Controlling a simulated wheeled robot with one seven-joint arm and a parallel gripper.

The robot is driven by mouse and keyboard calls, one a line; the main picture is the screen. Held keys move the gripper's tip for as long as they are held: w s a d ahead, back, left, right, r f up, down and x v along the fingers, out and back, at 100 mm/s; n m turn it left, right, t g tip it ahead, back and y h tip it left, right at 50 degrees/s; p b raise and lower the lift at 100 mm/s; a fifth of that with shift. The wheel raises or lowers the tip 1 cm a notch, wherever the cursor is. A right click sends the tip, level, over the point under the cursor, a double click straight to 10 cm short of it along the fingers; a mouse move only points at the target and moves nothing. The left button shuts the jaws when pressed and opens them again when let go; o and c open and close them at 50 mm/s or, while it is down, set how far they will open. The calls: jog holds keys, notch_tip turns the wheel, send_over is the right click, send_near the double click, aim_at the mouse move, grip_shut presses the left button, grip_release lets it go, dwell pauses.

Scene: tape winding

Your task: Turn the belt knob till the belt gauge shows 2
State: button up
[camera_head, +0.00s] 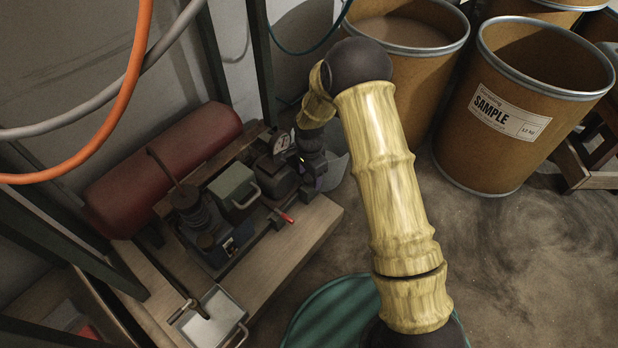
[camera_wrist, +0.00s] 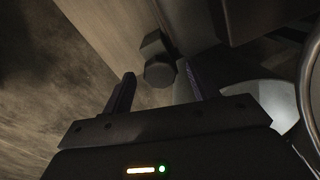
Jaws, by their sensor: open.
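A dark, faceted knob (camera_wrist: 160,72) on a short stem shows in the wrist view, and I take it for the belt knob. My gripper (camera_wrist: 158,70) is open, with one finger to each side of the knob in the picture. I cannot tell how deep the knob sits between the fingers, and no contact shows. In the head view my gripper (camera_head: 312,172) is at the right end of the machine, and my wrist hides the knob. A small white dial (camera_head: 282,143), probably the belt gauge, sits beside my wrist. Its reading is too small to tell.
The machine stands on a wooden bench (camera_head: 318,215) with a red roll (camera_head: 165,165) behind it. A red-tipped lever (camera_head: 286,217) projects near my gripper. A metal tray (camera_head: 212,322) lies at the front. Brown drums (camera_head: 480,150) stand at right. Open floor (camera_head: 520,260) lies before them.

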jog(key=c, duration=1)
jog(key=shift+r+n+p, duration=0.15)
jog(key=shift+n+p, duration=0.15)
jog(key=shift+p, duration=0.4)
jog(key=shift+r+n+p, duration=0.1)
jog(key=shift+n+p, duration=0.3)
jog(key=shift+p, duration=0.45)
jog(key=n+p, duration=0.3)
jog(key=p, duration=0.1)
jog(key=shift+r, duration=0.1)
jog(key=n+p, duration=0.3)
jog(key=p, duration=0.1)
jog(key=shift+f+n+p, duration=0.3)
jog(key=shift+n+p, duration=0.5)
jog(key=shift+n, duration=0.3)
